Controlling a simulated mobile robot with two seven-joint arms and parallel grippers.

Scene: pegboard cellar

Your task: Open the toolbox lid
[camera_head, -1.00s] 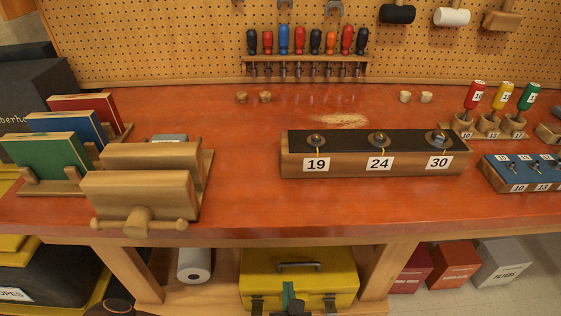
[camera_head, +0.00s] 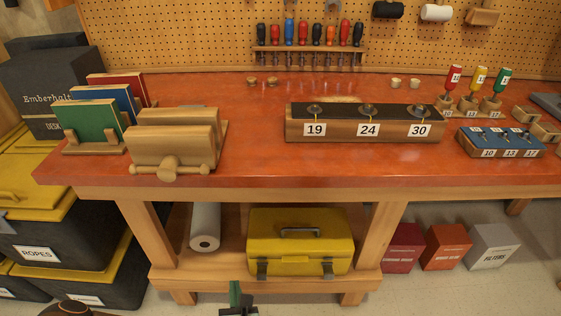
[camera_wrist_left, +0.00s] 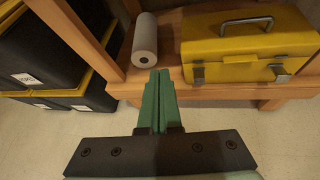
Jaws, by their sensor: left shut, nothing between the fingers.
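The yellow toolbox (camera_head: 301,244) sits on the low shelf under the workbench, its lid down. A dark handle (camera_head: 300,231) is on top and two grey latches are on its front. In the left wrist view the toolbox (camera_wrist_left: 238,50) is at the upper right. My left gripper (camera_head: 238,288) shows at the bottom of the head view, in front of and below the shelf edge, apart from the toolbox. In the left wrist view its green fingers (camera_wrist_left: 158,80) are together and empty, pointing at the shelf edge left of the toolbox. My right gripper is not seen.
A white roll (camera_head: 205,226) lies on the shelf left of the toolbox. Table legs (camera_head: 380,236) flank the shelf. Black bins with yellow lids (camera_head: 60,235) stand at left, small boxes (camera_head: 446,247) at right. The floor before the shelf is clear.

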